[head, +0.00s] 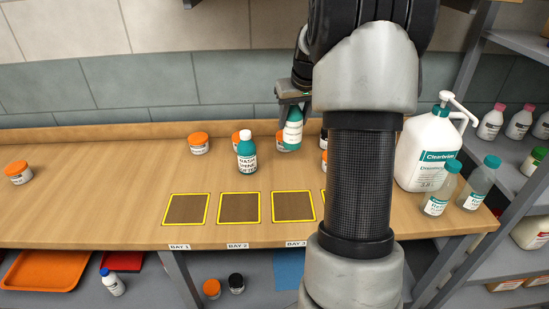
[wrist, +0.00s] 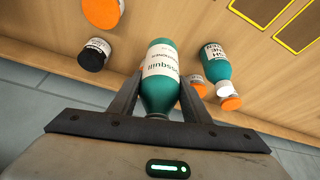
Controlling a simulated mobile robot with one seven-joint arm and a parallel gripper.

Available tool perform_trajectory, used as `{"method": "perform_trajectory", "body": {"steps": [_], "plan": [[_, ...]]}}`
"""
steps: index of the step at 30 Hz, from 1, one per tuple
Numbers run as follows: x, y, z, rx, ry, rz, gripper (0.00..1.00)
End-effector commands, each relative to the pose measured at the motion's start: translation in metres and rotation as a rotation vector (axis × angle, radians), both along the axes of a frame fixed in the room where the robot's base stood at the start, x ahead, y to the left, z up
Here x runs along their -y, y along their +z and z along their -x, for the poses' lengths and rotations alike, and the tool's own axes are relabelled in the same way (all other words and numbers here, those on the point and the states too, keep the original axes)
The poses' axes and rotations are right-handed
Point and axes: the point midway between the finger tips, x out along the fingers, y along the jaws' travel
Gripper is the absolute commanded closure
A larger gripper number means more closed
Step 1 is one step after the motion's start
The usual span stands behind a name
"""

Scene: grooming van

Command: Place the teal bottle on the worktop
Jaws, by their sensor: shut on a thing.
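My gripper (wrist: 157,95) is shut on a teal bottle (wrist: 160,85) with a white label, gripping it near its neck from above. In the head view the held teal bottle (head: 293,132) is at the back of the worktop (head: 120,205), partly beside my arm. I cannot tell whether its base touches the wood. A second teal bottle (head: 246,158) with a white label and white cap stands upright on the worktop, left of the held one. It also shows in the wrist view (wrist: 215,62), right of the held bottle.
Orange-lidded jars (head: 198,143) and a black-lidded jar (wrist: 94,54) stand near the held bottle. Yellow-outlined bays (head: 185,209) at the front are empty where visible; my arm hides part of that edge. A large pump jug (head: 427,150) and clear bottles (head: 480,182) stand right.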

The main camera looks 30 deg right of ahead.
Motion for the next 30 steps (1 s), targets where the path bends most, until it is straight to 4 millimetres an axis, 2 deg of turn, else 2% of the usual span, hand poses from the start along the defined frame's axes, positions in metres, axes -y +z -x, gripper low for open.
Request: {"method": "perform_trajectory", "body": {"steps": [3, 8, 16, 30], "plan": [[0.0, -0.024, 0.001, -0.004, 0.0, -0.003, 0.83], [-0.001, -0.039, 0.0, -0.002, -0.001, -0.002, 0.83], [-0.001, -0.081, 0.001, -0.002, -0.001, -0.003, 0.83], [-0.001, -0.092, 0.0, 0.0, -0.001, 0.0, 0.83]]}}
